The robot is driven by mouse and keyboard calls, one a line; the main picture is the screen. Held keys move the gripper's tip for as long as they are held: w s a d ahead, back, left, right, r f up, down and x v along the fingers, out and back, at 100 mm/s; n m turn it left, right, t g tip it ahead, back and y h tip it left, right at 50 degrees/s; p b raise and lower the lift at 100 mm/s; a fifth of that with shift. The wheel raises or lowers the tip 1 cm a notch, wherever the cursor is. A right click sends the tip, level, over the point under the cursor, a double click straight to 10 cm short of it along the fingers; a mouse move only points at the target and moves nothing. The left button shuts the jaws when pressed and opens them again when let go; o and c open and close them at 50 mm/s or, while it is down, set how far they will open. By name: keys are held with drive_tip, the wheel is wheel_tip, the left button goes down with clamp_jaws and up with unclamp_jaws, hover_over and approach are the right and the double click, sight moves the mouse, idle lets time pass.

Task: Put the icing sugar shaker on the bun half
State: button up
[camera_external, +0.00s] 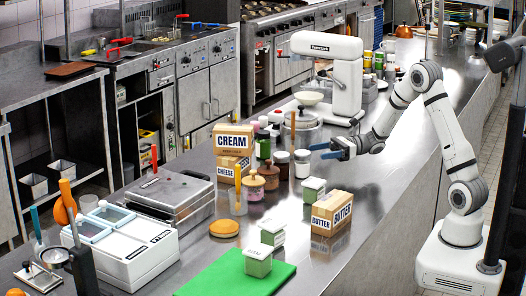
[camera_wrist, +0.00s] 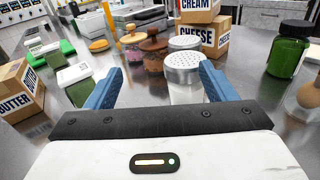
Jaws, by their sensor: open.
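The icing sugar shaker (camera_external: 302,166) is a jar with pale contents and a light lid, standing upright on the steel counter. In the wrist view the shaker (camera_wrist: 184,68) shows its perforated metal lid ahead of my gripper, nearer the right finger. My gripper (camera_external: 323,151) is open and empty, to the right of the shaker in the external view. Its two blue fingers also show in the wrist view (camera_wrist: 161,72). The bun half (camera_external: 224,228) is an orange-brown disc lying flat on the counter near the green board; it also shows in the wrist view (camera_wrist: 99,45).
A darker shaker (camera_external: 282,168) stands close beside the icing sugar shaker. Wooden-lidded jars (camera_external: 257,190) and CREAM (camera_external: 233,139) and CHEESE boxes are behind. A BUTTER box (camera_external: 331,214) and small green-white tubs stand nearer. A green board (camera_external: 225,275) lies at the front.

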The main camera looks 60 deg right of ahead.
sight(297, 162)
drive_tip(key=shift+t+h, duration=0.3)
drive_tip(key=shift+t, duration=0.3)
drive_tip(key=f, duration=0.1)
drive_tip(key=w+f+b, duration=0.1)
drive_tip(key=d+f, duration=0.1)
drive_tip(key=f, duration=0.1)
drive_tip(key=shift+w+d, duration=0.1)
drive_tip(key=shift+w, duration=0.25)
drive_tip(key=shift+w+f, duration=0.25)
drive_tip(key=p+x, duration=0.1)
drive_tip(key=x, duration=0.6)
drive_tip(key=shift+w, duration=0.35)
drive_tip(key=shift+c, duration=0.3)
drive_tip(key=shift+r, duration=0.1)
drive_tip(key=c, duration=1.2)
